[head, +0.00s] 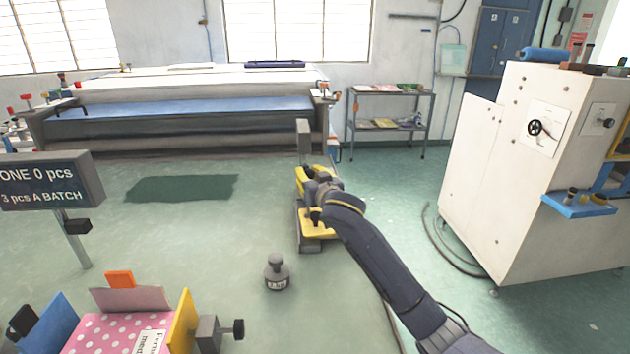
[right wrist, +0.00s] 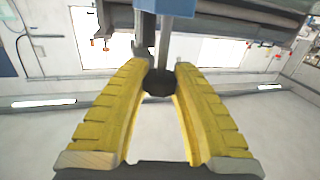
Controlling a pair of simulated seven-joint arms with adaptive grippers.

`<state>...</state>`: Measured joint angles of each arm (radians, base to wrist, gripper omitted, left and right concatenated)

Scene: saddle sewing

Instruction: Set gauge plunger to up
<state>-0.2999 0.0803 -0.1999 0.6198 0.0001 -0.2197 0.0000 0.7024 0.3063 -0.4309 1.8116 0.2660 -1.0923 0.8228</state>
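The gauge is a small yellow and grey stand (head: 318,226) with a tall grey post (head: 303,140), in the middle of the head view. My right gripper (head: 305,180) is at this stand, and my arm hides part of it. In the right wrist view, my two yellow fingers (right wrist: 160,72) stand apart, with a dark round knob (right wrist: 158,83) between their tips. A thin grey rod (right wrist: 163,48) joins the knob to a blue-grey block (right wrist: 165,6). The knob about fills the gap, but I cannot tell whether the fingers press on it. My left gripper is out of view.
A dark grey weight (head: 276,273) stands left of my right arm. A pink dotted box (head: 115,335) and a batch sign (head: 50,180) are at the left. A large white machine (head: 520,170) stands at the right. A long roller machine (head: 180,115) and shelf (head: 390,125) are behind.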

